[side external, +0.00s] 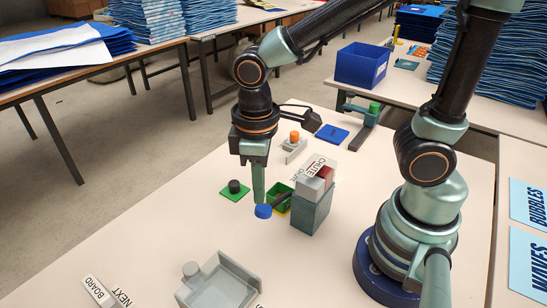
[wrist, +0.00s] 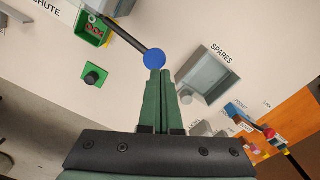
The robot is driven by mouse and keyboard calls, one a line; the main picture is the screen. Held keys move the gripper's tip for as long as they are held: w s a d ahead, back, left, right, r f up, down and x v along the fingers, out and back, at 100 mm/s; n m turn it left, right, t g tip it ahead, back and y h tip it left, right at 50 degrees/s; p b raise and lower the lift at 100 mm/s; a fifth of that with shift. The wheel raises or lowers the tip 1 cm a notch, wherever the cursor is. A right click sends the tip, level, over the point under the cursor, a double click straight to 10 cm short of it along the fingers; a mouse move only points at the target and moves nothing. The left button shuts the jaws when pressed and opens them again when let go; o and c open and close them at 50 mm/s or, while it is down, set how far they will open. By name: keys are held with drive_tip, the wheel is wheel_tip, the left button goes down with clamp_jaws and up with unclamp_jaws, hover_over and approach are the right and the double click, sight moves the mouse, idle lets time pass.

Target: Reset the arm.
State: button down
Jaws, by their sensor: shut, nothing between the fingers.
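My gripper (side external: 259,202) is shut and empty, pointing down above the white table. It also shows in the wrist view (wrist: 160,75), with its two green fingers together. A blue disc (side external: 263,211) is right at the fingertips; I cannot tell whether they touch it. In the wrist view the blue disc (wrist: 155,58) sits at the end of a black rod (wrist: 124,33) that runs to a small green box (wrist: 95,27).
A green plate with a black knob (side external: 234,187) lies left of my gripper. A grey block (side external: 311,212) with a CHUTE label stands to its right. A grey tray (wrist: 207,75) labelled SPARES is nearby. An orange-topped piece (side external: 294,137) and blue plate (side external: 332,134) lie behind.

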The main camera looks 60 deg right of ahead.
drive_tip(key=w+d+r+m+t, duration=0.3)
drive_tip(key=d+r+m+t, duration=0.2)
drive_tip(key=d+r, duration=0.4)
drive_tip(key=shift+d+r+m+t, duration=0.3)
drive_tip(key=shift+d+r+m, duration=0.15)
drive_tip(key=shift+d, duration=0.8)
